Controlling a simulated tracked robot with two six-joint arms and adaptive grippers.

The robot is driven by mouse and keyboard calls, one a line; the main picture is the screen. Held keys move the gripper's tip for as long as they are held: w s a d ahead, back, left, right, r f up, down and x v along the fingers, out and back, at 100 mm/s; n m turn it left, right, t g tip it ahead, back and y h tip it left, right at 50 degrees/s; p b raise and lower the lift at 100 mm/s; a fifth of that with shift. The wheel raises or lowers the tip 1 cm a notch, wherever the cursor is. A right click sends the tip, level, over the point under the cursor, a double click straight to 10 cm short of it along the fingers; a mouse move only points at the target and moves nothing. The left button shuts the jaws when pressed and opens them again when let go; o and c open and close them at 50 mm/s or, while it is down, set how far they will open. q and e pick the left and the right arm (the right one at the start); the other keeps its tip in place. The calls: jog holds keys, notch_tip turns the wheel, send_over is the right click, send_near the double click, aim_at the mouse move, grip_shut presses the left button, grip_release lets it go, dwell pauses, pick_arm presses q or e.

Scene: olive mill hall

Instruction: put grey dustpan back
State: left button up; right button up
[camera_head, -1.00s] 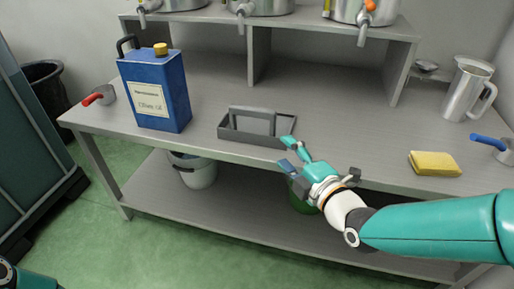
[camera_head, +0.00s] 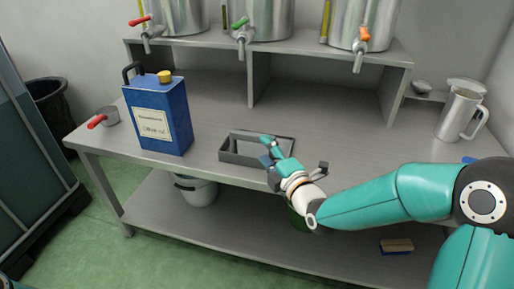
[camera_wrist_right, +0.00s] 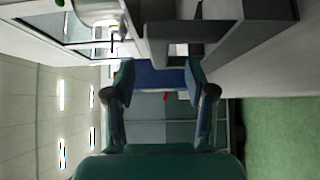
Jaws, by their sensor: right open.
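A grey, shallow-walled thing with a raised grey bar, which I take for the grey dustpan (camera_head: 236,157), lies on the workbench near its front edge, right of the blue oil can (camera_head: 160,118). My right gripper (camera_head: 266,153) is open and reaches over the dustpan's front right part, covering some of it. I cannot tell whether they touch. In the right wrist view, the open fingers (camera_wrist_right: 160,77) have nothing gripped between them. Grey parts, likely the dustpan (camera_wrist_right: 185,28), are close above them, and the blue can (camera_wrist_right: 158,78) shows beyond. My left gripper is out of view.
The bench (camera_head: 330,150) has a raised shelf with several steel tanks behind. A metal jug (camera_head: 458,115) stands at the right, a red-handled pot (camera_head: 107,117) at the left. A white bucket (camera_head: 196,190) and a brush (camera_head: 396,246) are below.

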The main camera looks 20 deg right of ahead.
aim_at(257, 142)
jog(key=shift+w+a+b, duration=0.2)
jog(key=shift+w, duration=1.4)
jog(key=shift+w+a+b, duration=0.15)
jog(key=shift+w+a, duration=0.05)
jog(key=shift+w, duration=1.35)
grip_shut()
